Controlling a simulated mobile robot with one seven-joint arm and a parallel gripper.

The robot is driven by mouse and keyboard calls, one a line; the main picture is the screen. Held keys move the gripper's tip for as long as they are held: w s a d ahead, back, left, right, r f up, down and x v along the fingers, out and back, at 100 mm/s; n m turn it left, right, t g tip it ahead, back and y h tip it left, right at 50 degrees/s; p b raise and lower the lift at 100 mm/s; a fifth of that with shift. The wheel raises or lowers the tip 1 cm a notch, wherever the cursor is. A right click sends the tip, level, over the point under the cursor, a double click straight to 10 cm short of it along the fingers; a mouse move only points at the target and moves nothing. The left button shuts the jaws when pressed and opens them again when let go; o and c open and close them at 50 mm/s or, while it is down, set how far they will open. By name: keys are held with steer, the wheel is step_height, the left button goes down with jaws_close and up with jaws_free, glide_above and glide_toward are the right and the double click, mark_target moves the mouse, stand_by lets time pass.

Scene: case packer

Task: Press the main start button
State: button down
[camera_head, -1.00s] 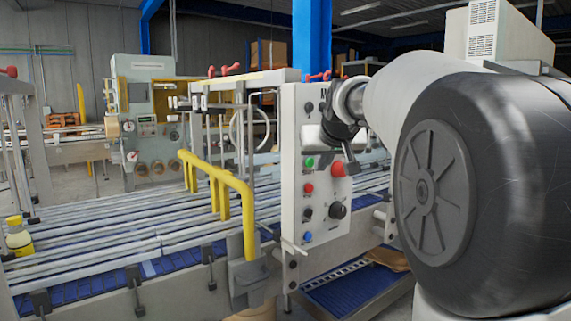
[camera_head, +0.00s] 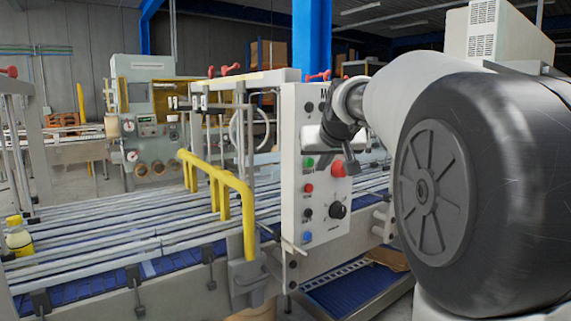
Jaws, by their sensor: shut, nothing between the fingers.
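A white upright control panel (camera_head: 320,225) stands at the middle of the view. It carries a small green button (camera_head: 309,162), a red button (camera_head: 308,188) below it, a larger red knob (camera_head: 338,169), a black rotary knob (camera_head: 337,210), a small black knob (camera_head: 307,213) and a blue button (camera_head: 307,237). The labels are too small to read. My gripper (camera_head: 352,166) is shut and empty. It is in front of the panel's upper part, close to the large red knob and right of the green button. Whether it touches the panel cannot be told.
A conveyor with blue belt (camera_head: 188,262) and metal rails runs left of the panel. A yellow guard rail (camera_head: 222,178) stands close to the panel's left. A grey-green machine (camera_head: 145,120) stands behind.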

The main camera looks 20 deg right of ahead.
steer(key=shift+w, duration=0.1)
steer(key=shift+w+a, duration=0.15)
steer(key=shift+w, duration=0.15)
